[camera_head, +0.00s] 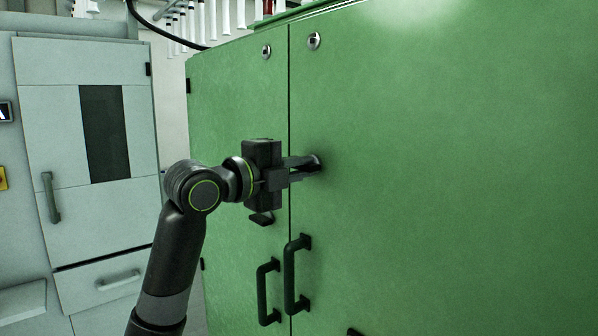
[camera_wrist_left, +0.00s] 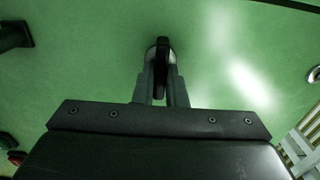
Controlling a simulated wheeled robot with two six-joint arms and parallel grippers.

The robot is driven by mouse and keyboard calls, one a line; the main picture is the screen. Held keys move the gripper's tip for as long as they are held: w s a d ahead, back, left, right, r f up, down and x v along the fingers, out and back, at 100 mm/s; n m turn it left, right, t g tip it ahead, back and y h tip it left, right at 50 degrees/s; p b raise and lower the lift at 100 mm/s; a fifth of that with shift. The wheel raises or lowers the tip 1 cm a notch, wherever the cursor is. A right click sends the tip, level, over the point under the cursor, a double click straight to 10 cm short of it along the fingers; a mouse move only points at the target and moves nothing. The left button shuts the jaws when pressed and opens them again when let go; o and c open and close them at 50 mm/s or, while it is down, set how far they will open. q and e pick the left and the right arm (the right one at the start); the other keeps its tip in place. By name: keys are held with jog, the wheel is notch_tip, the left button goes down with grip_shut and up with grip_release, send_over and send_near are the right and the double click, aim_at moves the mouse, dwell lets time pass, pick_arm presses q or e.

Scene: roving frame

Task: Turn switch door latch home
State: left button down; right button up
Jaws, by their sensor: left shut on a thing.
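The green switch cabinet has two doors, and the right-hand door (camera_head: 450,180) is closed against the left-hand door (camera_head: 235,120) along a vertical seam. A dark latch knob (camera_head: 315,161) sits on the right door just beside the seam. My left gripper (camera_head: 306,164) reaches it from the left, with its fingers shut on the latch. In the left wrist view the latch (camera_wrist_left: 162,52) shows as a dark upright piece on a round base between the fingertips (camera_wrist_left: 161,80). The fingers partly hide the latch in both views. My right gripper is not in view.
Two dark pull handles, one on the left door (camera_head: 263,292) and one on the right door (camera_head: 289,275), stand out below my gripper. Round locks (camera_head: 314,40) sit near the top of the doors. A pale cabinet (camera_head: 60,110) stands at the left.

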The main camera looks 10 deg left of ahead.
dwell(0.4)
pick_arm(q)
jog(key=c, duration=1.5)
grip_release()
jog(key=shift+b+v, duration=2.1)
jog(key=shift+v, duration=6.55)
jog(key=shift+f, duration=0.1)
